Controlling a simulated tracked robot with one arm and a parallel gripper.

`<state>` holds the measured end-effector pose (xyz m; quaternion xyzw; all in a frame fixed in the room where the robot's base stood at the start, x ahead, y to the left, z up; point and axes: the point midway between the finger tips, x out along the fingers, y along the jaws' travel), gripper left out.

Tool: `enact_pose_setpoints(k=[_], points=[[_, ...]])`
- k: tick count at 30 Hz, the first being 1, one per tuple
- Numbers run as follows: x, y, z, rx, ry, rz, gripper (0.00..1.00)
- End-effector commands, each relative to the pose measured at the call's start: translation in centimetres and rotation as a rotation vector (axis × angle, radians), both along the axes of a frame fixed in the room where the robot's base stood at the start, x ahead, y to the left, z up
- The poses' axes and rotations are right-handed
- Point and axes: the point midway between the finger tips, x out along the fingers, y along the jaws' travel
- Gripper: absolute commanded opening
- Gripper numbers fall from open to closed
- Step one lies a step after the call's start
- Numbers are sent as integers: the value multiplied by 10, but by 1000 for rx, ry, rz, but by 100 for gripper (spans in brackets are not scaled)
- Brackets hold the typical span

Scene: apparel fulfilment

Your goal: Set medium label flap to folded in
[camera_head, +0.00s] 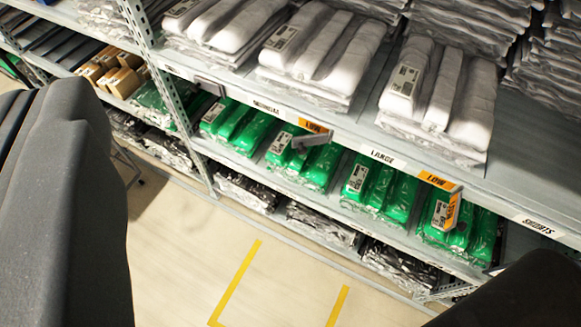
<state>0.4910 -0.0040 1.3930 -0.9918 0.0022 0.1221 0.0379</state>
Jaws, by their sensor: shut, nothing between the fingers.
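The medium label (266,107) is on the shelf edge near the picture's middle, its print small and blurred. Right of it is an orange LOW tag (313,127). A grey flap (311,141) juts out from the shelf edge just below this tag, in front of the green packs. The large label (382,157) is farther right, with its own orange LOW tag (439,180) and an orange-faced flap (453,211) sticking out below it. My gripper's fingertips are not in view; dark parts of my own body fill the left side and the bottom right corner.
White bagged garments (320,50) lie on the shelf above. Green bagged packs (378,190) fill the shelf below, with dark packs (320,222) under them. Another grey flap (209,86) juts out at left. A perforated upright (182,105) stands there. The floor with yellow lines (240,275) is clear.

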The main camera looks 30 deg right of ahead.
Motion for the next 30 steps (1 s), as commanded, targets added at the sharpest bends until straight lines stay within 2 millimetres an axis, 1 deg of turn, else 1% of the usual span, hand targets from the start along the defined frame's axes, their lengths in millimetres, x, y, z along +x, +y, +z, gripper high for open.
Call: enact_pose_setpoints(k=[1, 2, 4, 5, 6, 8, 9, 11, 12, 14, 15, 17, 18, 21, 25, 27, 30], points=[[17, -7, -11, 57, 30, -12, 0], [28, -10, -20, 101, 45, -23, 0], [55, -22, -45, 234, 81, -63, 0], [66, -27, -60, 299, 102, -87, 0], [82, -37, -80, 389, 123, -124, 0], [100, -52, -111, 531, 154, -190, 0], [110, -62, -134, 623, 176, -240, 0], [119, -78, -167, 757, 197, -324, 0], [124, -89, -191, 844, 210, -384, 0], [126, -105, -222, 969, 219, -479, 0], [124, -115, -245, 1043, 229, -545, 0], [120, -128, -272, 1142, 227, -636, 0], [115, -136, -290, 1198, 226, -695, 0], [103, -151, -324, 1306, 216, -816, 0], [91, -162, -350, 1381, 200, -911, 0], [88, -164, -357, 1400, 195, -937, 0], [89, -166, -363, 1408, 192, -946, 0]])
